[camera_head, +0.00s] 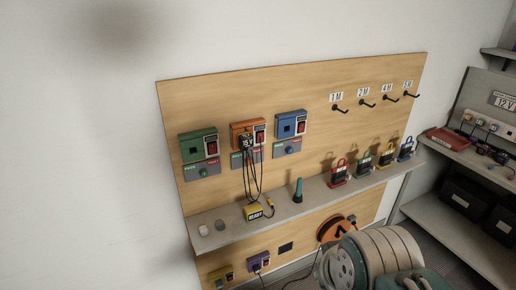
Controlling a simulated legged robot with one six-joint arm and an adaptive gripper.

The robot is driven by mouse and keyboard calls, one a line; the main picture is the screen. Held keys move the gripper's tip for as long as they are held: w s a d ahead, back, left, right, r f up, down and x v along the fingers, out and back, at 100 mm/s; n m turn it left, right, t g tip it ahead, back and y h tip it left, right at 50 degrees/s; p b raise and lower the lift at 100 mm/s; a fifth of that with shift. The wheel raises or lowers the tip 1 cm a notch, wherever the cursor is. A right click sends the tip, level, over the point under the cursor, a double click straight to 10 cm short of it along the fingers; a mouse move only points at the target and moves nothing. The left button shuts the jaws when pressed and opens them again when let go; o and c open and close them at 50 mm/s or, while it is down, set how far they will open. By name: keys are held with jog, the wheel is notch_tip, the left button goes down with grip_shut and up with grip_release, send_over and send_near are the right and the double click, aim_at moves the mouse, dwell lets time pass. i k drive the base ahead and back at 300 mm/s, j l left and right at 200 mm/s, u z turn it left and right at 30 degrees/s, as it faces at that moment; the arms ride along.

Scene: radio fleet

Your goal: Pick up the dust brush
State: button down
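A slim teal object with a dark lower end (298,191) stands upright on the grey shelf of the wooden board, near the middle of the shelf. It looks like the dust brush, but it is too small for me to make out bristles. Nothing touches it. My arm shows at the lower right, below and to the right of it. My gripper's fingers are not in view.
Coloured switch boxes (198,146) and hooks (388,97) are above. An orange reel (335,229) is partly behind my arm.

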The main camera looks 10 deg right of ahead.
aim_at(298, 198)
jog(key=i+l, duration=0.3)
jog(key=i, duration=0.2)
jog(key=i+l, duration=0.3)
jog(key=i, duration=0.25)
